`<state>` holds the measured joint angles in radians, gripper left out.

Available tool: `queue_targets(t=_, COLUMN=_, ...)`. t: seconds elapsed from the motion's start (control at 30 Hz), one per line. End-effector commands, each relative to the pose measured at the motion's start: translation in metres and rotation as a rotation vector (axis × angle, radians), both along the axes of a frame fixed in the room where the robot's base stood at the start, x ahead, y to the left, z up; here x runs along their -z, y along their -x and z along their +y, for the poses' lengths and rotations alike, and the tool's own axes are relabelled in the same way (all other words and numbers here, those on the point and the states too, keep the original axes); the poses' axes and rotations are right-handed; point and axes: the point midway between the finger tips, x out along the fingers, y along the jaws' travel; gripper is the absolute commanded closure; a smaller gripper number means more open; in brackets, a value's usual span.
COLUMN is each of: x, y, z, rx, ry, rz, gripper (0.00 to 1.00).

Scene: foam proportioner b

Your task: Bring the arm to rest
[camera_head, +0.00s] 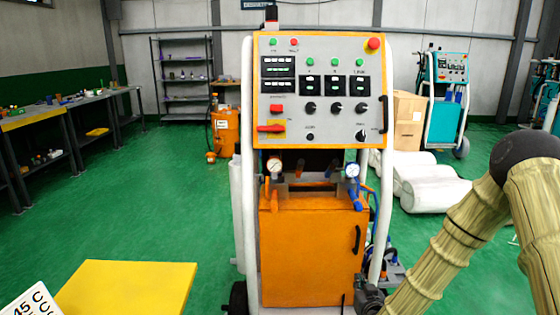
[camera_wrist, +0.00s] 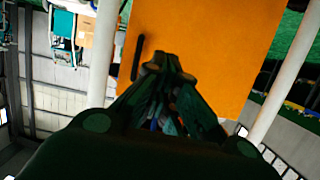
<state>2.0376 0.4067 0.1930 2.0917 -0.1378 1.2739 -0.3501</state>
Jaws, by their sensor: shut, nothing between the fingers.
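My gripper (camera_wrist: 162,66) is in the wrist view with its dark fingers drawn together at the tips and nothing held. Beyond the tips is the plain orange cabinet door (camera_wrist: 200,45) with its black handle (camera_wrist: 137,57), close beside the fingertips in the picture. I cannot tell whether they touch it. In the head view my sleeved arm comes in at the right, bends at a dark joint and runs down to the bottom edge, beside the machine's lower right. The orange cabinet (camera_head: 305,255) shows there below the grey control panel (camera_head: 315,90).
The white-framed machine fills the middle. A yellow surface (camera_head: 125,288) lies at the lower left. Workbenches (camera_head: 70,105) line the left wall. Cardboard boxes (camera_head: 408,120), white rolls (camera_head: 435,190) and a teal machine (camera_head: 447,85) stand at the right. Green floor (camera_head: 150,205) is open on the left.

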Motion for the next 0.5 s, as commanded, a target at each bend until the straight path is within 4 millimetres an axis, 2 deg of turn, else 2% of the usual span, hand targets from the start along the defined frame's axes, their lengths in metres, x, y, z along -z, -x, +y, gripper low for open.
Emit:
queue_targets(t=0.03, x=0.023, y=0.019, z=0.01, rx=-0.02, ry=-0.006, rz=0.065, gripper=1.0)
queue_targets(t=0.2, x=0.091, y=0.086, z=0.033, rx=-0.063, ry=-0.033, rz=0.288, gripper=1.0)
queue_targets(t=0.37, x=0.145, y=0.161, z=0.047, rx=-0.087, ry=-0.05, rz=0.502, gripper=1.0)
queue_targets(t=0.5, x=0.182, y=0.233, z=0.053, rx=-0.092, ry=-0.058, rz=0.691, gripper=1.0)
